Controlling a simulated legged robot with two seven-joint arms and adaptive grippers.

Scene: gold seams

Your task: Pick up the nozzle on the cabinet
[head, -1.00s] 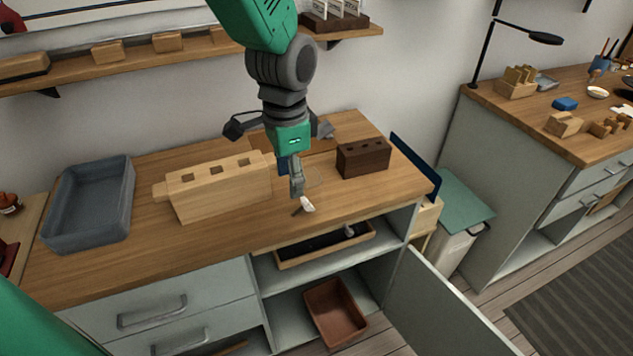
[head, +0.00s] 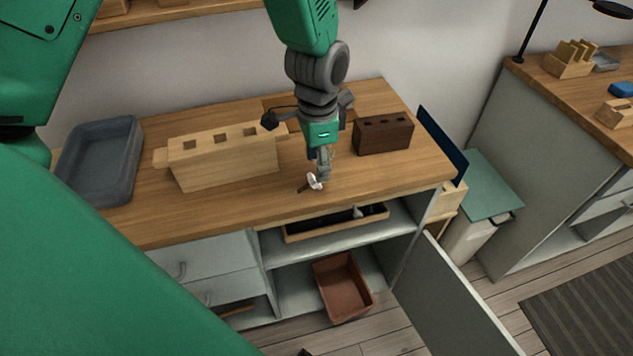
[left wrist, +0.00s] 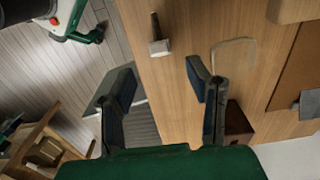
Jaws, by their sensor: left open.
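The nozzle (head: 314,181), a small pale piece with a dark, thin stem, lies on the wooden cabinet top (head: 235,204) near its front edge. In the left wrist view the nozzle (left wrist: 159,47) lies just beyond the gap between the fingers, its grey end toward me. My left gripper (head: 322,176) points down close behind it and slightly to the right in the head view. In the left wrist view my left gripper (left wrist: 161,80) is open with nothing between its fingers. I cannot tell how high it is above the top. My right gripper does not show.
A pale slotted wooden block (head: 222,160) and a grey bin (head: 98,163) stand to the left. A dark slotted block (head: 382,135) stands to the right. Below are a shallow tray (head: 300,233) on a shelf, a brown bin (head: 343,289) and an open door (head: 452,300).

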